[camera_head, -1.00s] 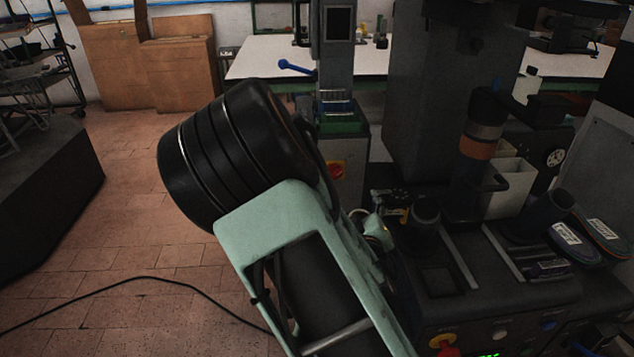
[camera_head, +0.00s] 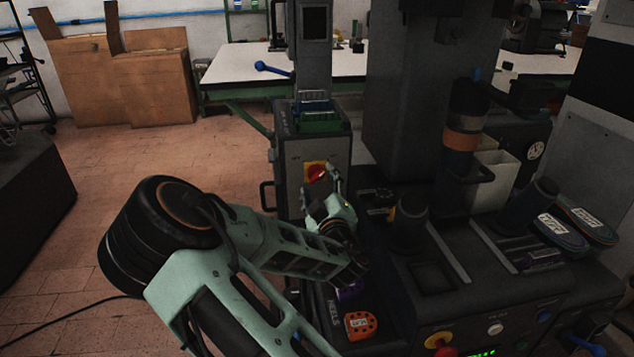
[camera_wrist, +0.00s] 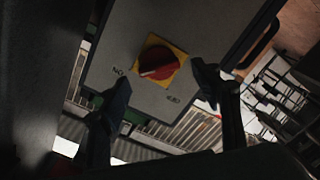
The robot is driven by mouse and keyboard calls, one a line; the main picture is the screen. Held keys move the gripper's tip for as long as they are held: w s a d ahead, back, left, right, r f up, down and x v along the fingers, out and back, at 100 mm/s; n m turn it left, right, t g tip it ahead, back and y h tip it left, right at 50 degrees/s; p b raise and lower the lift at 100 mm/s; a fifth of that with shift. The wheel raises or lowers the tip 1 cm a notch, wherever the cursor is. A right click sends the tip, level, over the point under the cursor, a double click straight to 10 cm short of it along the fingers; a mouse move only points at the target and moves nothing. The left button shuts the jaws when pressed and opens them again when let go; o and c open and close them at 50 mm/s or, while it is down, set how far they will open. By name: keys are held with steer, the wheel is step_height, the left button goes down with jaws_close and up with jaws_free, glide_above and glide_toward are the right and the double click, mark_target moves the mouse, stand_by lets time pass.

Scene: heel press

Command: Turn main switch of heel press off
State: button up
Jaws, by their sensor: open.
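The main switch (camera_head: 316,172) is a red rotary knob on a yellow square plate, on the front of a grey cabinet. In the wrist view the knob (camera_wrist: 158,62) shows upside down, with small labels beside the plate; one looks like an inverted ON, the other is too blurred to read. My gripper (camera_head: 334,184) is in front of the cabinet, just right of the knob in the head view. In the wrist view my gripper (camera_wrist: 162,88) is open and empty, its fingers on either side of the yellow plate, apart from the knob. The remaining gap is hard to tell.
A dark machine console (camera_head: 470,300) with a red button on yellow (camera_head: 439,342) stands at the right, close to my arm. A blue-knobbed lever (camera_head: 272,68) sticks out above the cabinet (camera_head: 300,205). A cabinet handle (camera_head: 267,196) is at its left.

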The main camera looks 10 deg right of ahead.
mark_target(317, 175)
steer(key=shift+w, duration=1.3)
steer(key=shift+c, duration=0.3)
steer(key=c, duration=1.1)
